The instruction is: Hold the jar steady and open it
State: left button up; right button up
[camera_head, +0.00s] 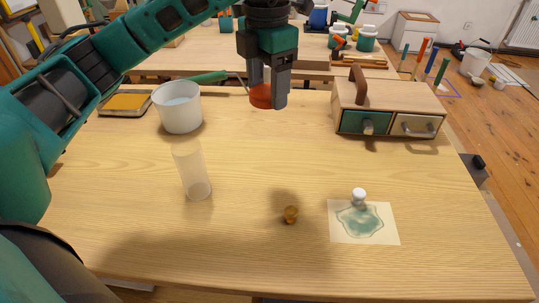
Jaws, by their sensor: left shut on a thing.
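A clear, pale cylindrical jar (188,160) stands upright on the wooden table, left of centre, with no lid on its top. My left gripper (268,98) is shut on a short red-orange lid-like piece (260,95). It holds this piece above the table, to the right of the jar and apart from it. The fingers hide part of the piece. My right gripper is out of view, and nothing is seen holding the jar.
A white pot (178,108) stands behind the jar, with a green-handled tool (208,77) by it. A drawer box (388,108) is at back right. A small brown knob (290,214) and a stained paper (390,233) with a white-topped object (358,196) lie in front.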

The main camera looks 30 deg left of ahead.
aim_at(268, 174)
pick_arm(q)
notch_tip(268, 174, down, 20)
jog(key=shift+b, duration=1.25)
jog(key=shift+f, duration=0.15)
jog(key=o, duration=1.2)
notch_tip(268, 174, up, 12)
jog(key=shift+r+p, duration=0.2)
jog(key=shift+p, duration=0.4)
